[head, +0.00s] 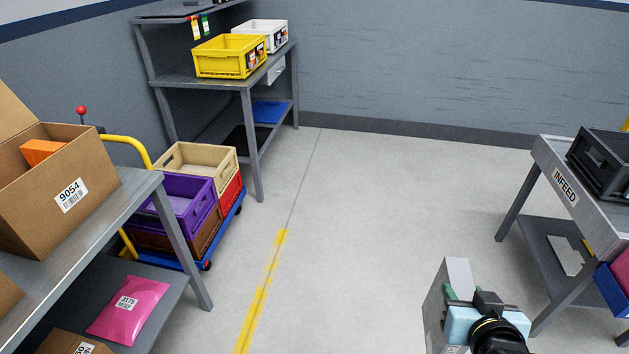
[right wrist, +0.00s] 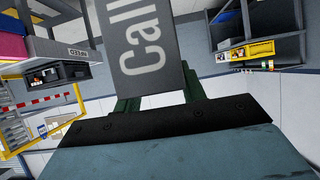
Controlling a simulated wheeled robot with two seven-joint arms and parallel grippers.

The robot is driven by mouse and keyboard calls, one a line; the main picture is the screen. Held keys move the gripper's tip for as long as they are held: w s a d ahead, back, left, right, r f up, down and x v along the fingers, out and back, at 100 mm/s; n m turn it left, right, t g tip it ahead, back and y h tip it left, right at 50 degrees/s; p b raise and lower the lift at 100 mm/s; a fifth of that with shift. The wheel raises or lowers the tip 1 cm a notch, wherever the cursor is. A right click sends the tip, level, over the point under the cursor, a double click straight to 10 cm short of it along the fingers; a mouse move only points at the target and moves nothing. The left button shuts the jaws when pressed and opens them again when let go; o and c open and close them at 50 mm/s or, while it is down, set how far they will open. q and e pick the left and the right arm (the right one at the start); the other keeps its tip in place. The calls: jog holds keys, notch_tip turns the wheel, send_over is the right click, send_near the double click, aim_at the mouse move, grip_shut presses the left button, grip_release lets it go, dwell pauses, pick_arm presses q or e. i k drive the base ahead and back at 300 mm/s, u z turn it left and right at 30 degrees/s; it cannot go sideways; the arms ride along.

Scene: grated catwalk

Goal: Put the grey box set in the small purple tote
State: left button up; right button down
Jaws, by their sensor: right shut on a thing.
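The grey box set (head: 456,275) is a flat grey box held upright in my right gripper (head: 462,298), low in the head view, right of centre. In the right wrist view the box (right wrist: 145,45) shows a dark grey face with large pale lettering. The green fingers of the right gripper (right wrist: 160,98) are shut on it. The small purple tote (head: 181,202) is on a low blue cart at the left, well apart from the box. Its open top faces up. My left gripper is not in view.
A beige crate (head: 196,160) stands behind the tote, with red and brown crates around on the blue cart (head: 232,212). A steel table with a carton (head: 60,190) is in front left. The INFEED table (head: 580,185) stands right. Open floor (head: 350,220) lies between.

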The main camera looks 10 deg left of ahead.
aim_at(180, 210)
jog(key=u, duration=0.05)
jog(key=i, duration=1.35)
jog(key=u, duration=0.5)
jog(key=i, duration=1.05)
jog(key=u, duration=1.25)
jog(key=i, duration=0.75)
jog(key=u, duration=1)
jog(key=i, duration=0.35)
jog(key=u, duration=0.25)
